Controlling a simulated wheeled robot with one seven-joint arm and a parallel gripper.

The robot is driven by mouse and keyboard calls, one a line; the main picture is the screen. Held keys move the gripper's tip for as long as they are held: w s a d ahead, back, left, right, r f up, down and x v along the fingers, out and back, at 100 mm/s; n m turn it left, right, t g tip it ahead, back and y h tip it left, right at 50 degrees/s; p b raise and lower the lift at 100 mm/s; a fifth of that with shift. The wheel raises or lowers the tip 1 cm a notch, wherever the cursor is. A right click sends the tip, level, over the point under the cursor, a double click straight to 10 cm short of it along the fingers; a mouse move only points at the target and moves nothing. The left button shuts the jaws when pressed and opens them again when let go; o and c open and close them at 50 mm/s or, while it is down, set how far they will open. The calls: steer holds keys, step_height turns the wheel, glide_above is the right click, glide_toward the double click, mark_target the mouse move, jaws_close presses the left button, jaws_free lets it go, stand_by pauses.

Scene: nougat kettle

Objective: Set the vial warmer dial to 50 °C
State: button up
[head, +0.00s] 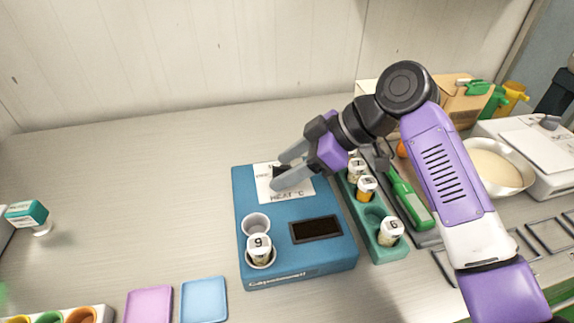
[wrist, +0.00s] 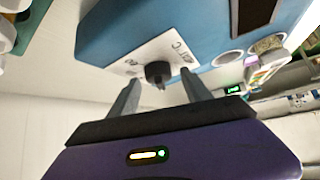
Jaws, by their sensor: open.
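The vial warmer (head: 295,262) is a blue box with a dark display (head: 316,229), two wells and a white dial plate (head: 300,191) at its back. A vial marked 9 (head: 260,247) stands in the front well; the other well (head: 256,223) looks empty. My gripper (head: 275,172) is over the dial plate and largely hides the dial in the head view. In the wrist view the black dial (wrist: 158,72) sits on the white plate, between and beyond my open fingers (wrist: 158,92). I see no contact with the dial. Its setting is not readable.
A green rack (head: 385,250) with several vials stands close to the warmer's right, beside a green-handled tool (head: 410,199). Purple (head: 149,304) and blue (head: 204,299) pads lie at the front. A scale with a bowl (head: 495,165) is at right. The left counter is mostly clear.

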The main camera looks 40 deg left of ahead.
steer(key=shift+a, duration=0.1)
jaws_close()
